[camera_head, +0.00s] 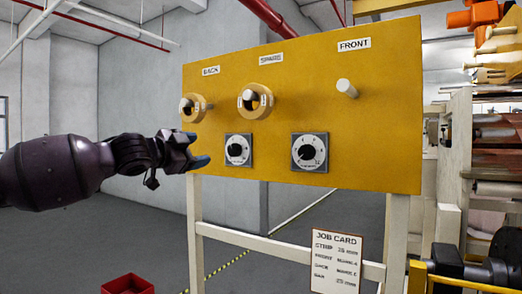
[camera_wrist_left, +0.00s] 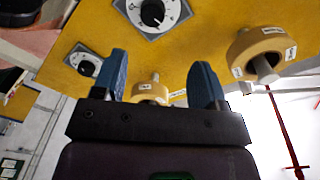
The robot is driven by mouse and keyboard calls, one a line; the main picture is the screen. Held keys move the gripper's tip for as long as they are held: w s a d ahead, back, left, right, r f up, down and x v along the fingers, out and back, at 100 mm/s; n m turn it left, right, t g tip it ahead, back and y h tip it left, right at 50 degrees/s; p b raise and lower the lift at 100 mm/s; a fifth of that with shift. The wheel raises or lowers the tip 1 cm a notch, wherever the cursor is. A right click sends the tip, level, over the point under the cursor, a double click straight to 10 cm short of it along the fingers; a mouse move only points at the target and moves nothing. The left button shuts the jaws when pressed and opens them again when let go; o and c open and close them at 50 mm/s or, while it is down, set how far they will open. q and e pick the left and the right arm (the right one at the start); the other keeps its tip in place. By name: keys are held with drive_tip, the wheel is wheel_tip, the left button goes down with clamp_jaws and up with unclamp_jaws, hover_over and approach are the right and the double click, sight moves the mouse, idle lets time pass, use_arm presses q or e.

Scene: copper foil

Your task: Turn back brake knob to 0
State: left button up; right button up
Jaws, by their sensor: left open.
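The yellow panel (camera_head: 290,105) carries two square dials below its pegs. The left dial (camera_head: 238,150), under the BACK label (camera_head: 211,71), has a round dark knob on a white scale; its pointer is too small to read. The right dial (camera_head: 309,152) looks alike. My left gripper (camera_head: 197,150) is at the panel's left edge, just left of the left dial and apart from it. Its jaws are open and empty. In the left wrist view the blue fingertips (camera_wrist_left: 161,80) stand apart, with the near dial (camera_wrist_left: 152,14) above them. My right gripper is not seen.
Tan rolls hang on the BACK peg (camera_head: 193,107) and SPARES peg (camera_head: 254,100), close above the gripper. The FRONT peg (camera_head: 346,88) is bare. A job card (camera_head: 336,246) hangs below the panel. A red bin (camera_head: 127,284) stands on the floor.

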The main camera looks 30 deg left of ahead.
sight(232, 150)
use_arm(q)
drive_tip(key=shift+n+h, duration=0.3)
drive_tip(key=shift+n, duration=0.2)
drive_tip(key=w+p, duration=0.1)
drive_tip(key=w, duration=0.2)
drive_tip(key=w+d+p, duration=0.1)
drive_tip(key=w, duration=0.2)
drive_tip(key=w+d+p, duration=0.1)
drive_tip(key=w, duration=0.3)
drive_tip(key=shift+d+f, duration=0.15)
drive_tip(key=shift+d, duration=0.1)
drive_tip(key=shift+w+d+p, duration=0.15)
drive_tip(key=shift+w+p, duration=0.35)
drive_tip(key=shift+w, duration=0.3)
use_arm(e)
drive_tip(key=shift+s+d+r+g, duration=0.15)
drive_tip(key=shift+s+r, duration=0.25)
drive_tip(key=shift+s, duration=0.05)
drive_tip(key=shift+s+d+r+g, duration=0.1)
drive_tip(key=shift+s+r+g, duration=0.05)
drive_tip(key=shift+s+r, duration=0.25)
use_arm(q)
drive_tip(key=c, duration=0.9)
drive_tip(key=shift+f, duration=0.1)
